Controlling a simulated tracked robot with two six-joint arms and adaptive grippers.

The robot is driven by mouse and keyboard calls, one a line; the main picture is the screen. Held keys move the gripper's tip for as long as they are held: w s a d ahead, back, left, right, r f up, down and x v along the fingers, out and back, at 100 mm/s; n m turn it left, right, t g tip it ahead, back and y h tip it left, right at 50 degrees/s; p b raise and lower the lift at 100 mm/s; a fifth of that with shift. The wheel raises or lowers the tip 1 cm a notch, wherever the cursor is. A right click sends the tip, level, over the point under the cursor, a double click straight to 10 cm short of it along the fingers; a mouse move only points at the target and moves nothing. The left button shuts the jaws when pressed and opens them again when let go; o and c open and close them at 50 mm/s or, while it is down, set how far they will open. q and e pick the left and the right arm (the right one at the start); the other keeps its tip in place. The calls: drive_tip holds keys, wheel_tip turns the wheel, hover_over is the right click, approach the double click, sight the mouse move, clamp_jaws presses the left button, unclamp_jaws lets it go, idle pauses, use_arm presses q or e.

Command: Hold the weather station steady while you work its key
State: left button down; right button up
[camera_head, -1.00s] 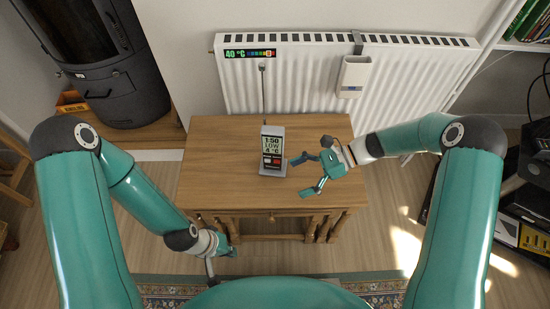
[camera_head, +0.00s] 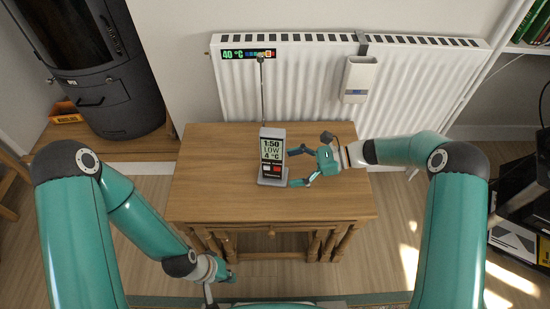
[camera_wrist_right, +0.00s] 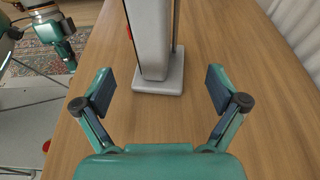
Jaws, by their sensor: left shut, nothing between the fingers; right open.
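The weather station (camera_head: 272,157) stands upright on the wooden table, a grey unit with a screen reading 1:50, LOW and 4 °C. My left gripper (camera_head: 226,277) is shut and empty, low in front of the table.
The wooden table (camera_head: 215,190) is otherwise bare. A white radiator (camera_head: 310,90) with a temperature strip (camera_head: 248,54) and a hanging white box (camera_head: 358,78) is behind it. A dark stove (camera_head: 98,75) stands at left; shelves are at right.

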sight(277, 171)
drive_tip(key=shift+b+x, duration=0.35)
drive_tip(key=shift+x, duration=1.95)
drive_tip(key=c, duration=1.6)
